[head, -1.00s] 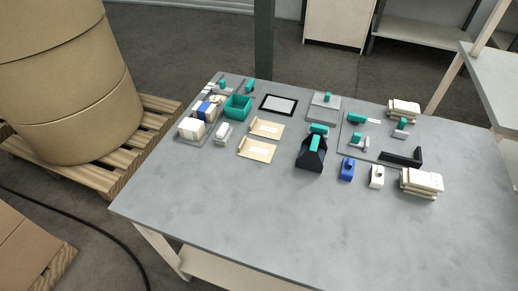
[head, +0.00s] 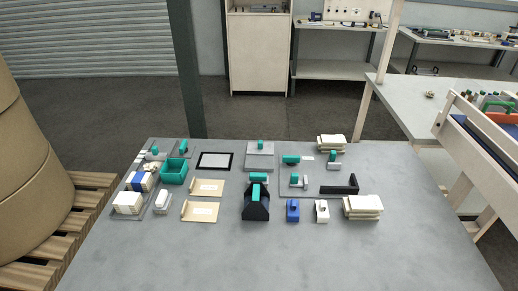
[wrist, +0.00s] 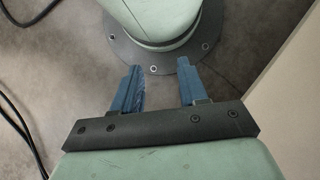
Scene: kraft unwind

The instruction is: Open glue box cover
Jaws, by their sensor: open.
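No box is clearly marked as the glue box. A flat grey square piece with a green knob (head: 261,156) lies at the back middle of the table in the head view and looks like a covered box. A black sloped holder with a green handle (head: 256,205) stands in front of it. An open green bin (head: 174,171) is at the left. My gripper (wrist: 160,72) shows only in the wrist view, with its two blue fingers apart and nothing between them. It is away from these things, over the floor and my own green arm base.
The grey table (head: 270,259) is bare along its front. Kraft pads (head: 200,211), a black frame (head: 215,161), a blue block (head: 293,210), a white block (head: 322,210), a black angle piece (head: 341,188) and stacked cream pads (head: 363,206) crowd the back half. A post (head: 186,70) stands behind.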

